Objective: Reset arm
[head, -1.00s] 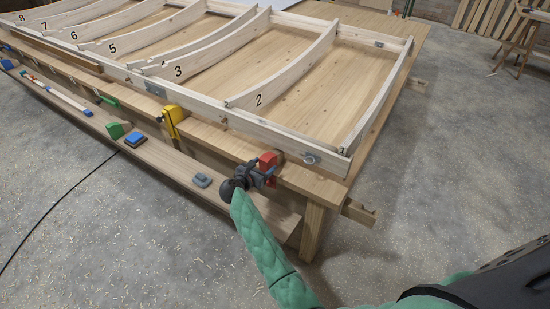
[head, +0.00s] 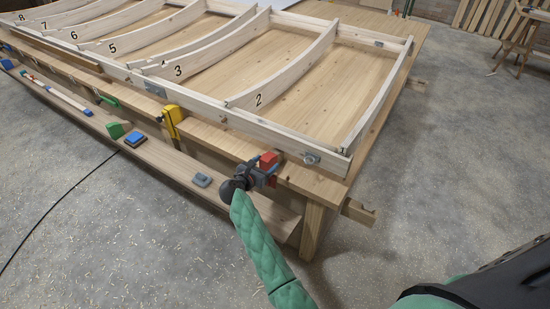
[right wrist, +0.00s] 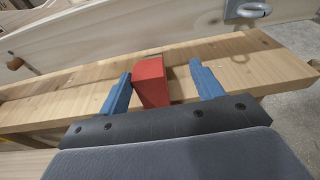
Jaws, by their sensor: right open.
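My right gripper (head: 264,170) reaches in on a green-sleeved arm to the front edge of the workbench. In the right wrist view its two blue fingers (right wrist: 164,88) are spread wide, with a red block (right wrist: 150,80) between them. The block stands on the bench edge, closer to the left finger; I cannot tell whether they touch. It also shows in the head view (head: 269,160), partly hidden by the gripper. My left gripper is not in view.
A wooden frame with numbered curved ribs (head: 285,75) lies on the workbench (head: 320,183). A yellow clamp (head: 172,121) is on the bench's front edge. A lower shelf holds a blue-topped pad (head: 135,139) and a grey item (head: 202,180).

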